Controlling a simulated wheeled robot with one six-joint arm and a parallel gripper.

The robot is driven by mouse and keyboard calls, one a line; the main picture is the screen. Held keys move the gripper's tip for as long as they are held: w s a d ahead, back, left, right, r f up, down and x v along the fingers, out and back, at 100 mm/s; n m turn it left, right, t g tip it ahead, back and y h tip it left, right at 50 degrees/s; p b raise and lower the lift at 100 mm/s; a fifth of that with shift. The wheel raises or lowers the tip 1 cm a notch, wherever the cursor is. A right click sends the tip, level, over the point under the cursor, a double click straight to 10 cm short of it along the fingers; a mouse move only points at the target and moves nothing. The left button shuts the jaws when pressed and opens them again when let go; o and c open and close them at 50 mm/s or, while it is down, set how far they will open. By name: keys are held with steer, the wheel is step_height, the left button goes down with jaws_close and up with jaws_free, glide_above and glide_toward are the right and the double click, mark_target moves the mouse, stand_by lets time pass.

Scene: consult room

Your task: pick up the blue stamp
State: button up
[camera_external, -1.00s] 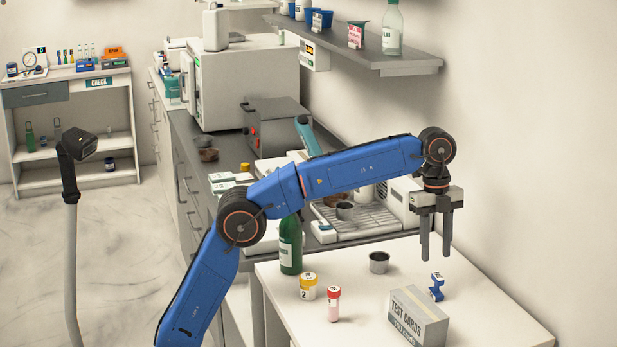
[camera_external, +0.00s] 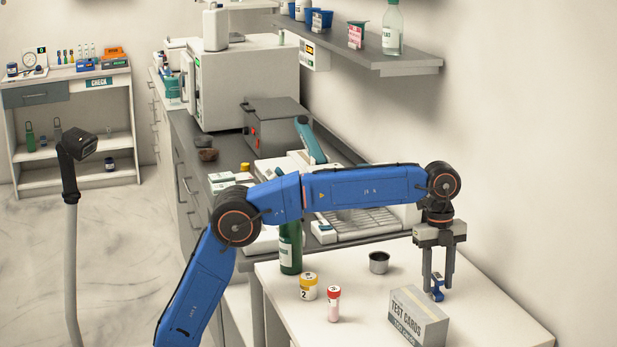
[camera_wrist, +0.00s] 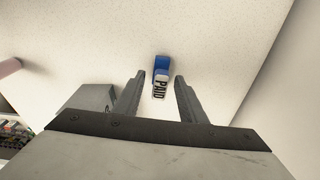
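The blue stamp (camera_external: 438,294) stands on the white table behind the test cards box. In the external view my gripper's fingers (camera_external: 437,283) reach down over it and partly hide it. In the wrist view the stamp (camera_wrist: 160,70) shows a blue body and a white label reading "PAID". There it lies between and slightly beyond the two fingertips (camera_wrist: 158,76), with a gap on both sides. My gripper is open and holds nothing. Whether the fingertips are level with the stamp or just above it is hard to tell.
The test cards box (camera_external: 418,316) stands close in front of the stamp. A metal cup (camera_external: 379,262), a yellow-lidded jar (camera_external: 308,287), a red-capped vial (camera_external: 334,304) and a green bottle (camera_external: 290,247) stand to the left. The table's right part (camera_external: 490,315) is clear.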

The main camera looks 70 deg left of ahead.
steer(key=shift+c, duration=0.7)
jaws_close()
